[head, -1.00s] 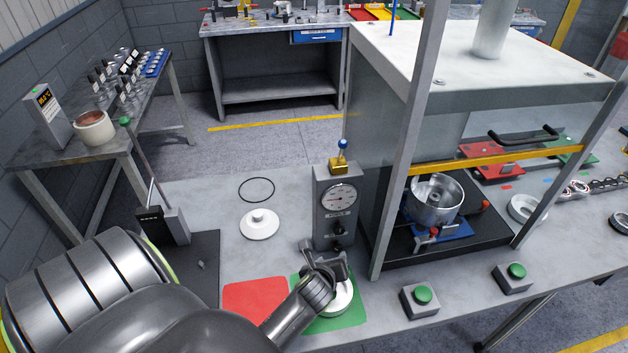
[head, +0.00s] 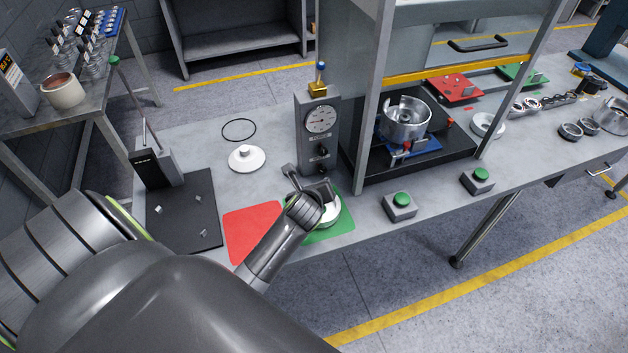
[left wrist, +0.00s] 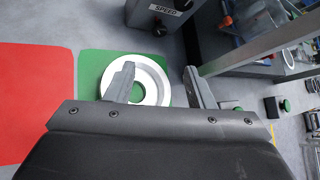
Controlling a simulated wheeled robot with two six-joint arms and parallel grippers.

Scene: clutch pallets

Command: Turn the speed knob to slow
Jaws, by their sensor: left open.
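The grey control box (head: 318,133) stands upright on the bench with a round gauge (head: 321,118) on its front and a dark knob (head: 323,151) below it. In the left wrist view the box bottom shows a SPEED label (left wrist: 165,10) and a dark knob (left wrist: 160,29) at the top edge. My left gripper (head: 309,188) is in front of and below the box, apart from the knob. In the left wrist view its two fingers (left wrist: 160,85) are spread with nothing between them, above a white ring (left wrist: 152,75) on a green mat. My right gripper is not in view.
A red mat (head: 252,232) lies left of the green mat (head: 333,231). A guarded press with a metal pot (head: 404,119) stands right of the box. Two green buttons (head: 400,199) sit near the front edge.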

